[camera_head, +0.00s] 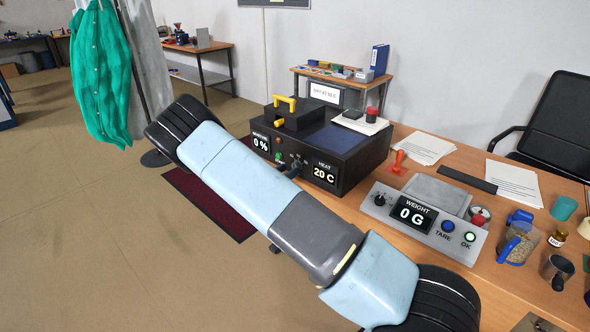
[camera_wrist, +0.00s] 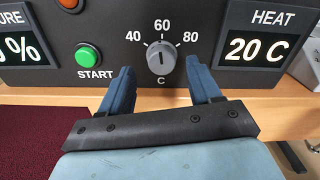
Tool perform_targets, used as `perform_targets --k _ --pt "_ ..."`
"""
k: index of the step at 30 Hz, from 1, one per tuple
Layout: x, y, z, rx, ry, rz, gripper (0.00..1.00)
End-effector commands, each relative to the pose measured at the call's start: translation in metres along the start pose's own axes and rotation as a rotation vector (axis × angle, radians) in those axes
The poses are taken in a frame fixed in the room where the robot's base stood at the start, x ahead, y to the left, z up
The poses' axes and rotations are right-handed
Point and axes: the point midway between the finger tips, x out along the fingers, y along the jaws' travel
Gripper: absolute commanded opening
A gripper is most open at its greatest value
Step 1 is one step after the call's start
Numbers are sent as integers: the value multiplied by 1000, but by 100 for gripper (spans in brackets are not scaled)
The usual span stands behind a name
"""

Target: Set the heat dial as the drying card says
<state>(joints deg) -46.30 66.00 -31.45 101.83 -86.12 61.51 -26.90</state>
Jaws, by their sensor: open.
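The heat dial (camera_wrist: 161,58) is a round grey knob on the black front panel in the wrist view. The marks 40, 60 and 80 stand around its upper side, with a C below. The heat display (camera_wrist: 258,49) reads 20 C, as it does in the head view (camera_head: 324,175). My gripper (camera_wrist: 160,76) is open, its two blue fingers apart, one to each side of the dial and a little below it, holding nothing. The drying card (camera_head: 325,93) stands behind the dryer (camera_head: 340,150); its small print starts "DRY AT", but I cannot read the number surely.
A green START button (camera_wrist: 88,55) sits left of the dial. The moisture display (camera_head: 261,143) reads 0 %. A scale (camera_head: 425,222) showing 0 G stands right of the dryer on the wooden table, with papers, a stamp and jars around it.

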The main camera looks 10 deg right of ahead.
Motion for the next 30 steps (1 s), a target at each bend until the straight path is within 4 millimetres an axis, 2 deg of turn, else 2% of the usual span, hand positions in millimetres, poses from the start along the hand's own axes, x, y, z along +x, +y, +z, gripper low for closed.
perform_targets --k 9,15,21,30 --pt "-64 1 -1 0 1 2 63" --pt "-94 1 -1 1 1 0 63" --pt "-107 1 -1 0 1 -1 63" --pt "-108 1 -1 0 1 -3 63"
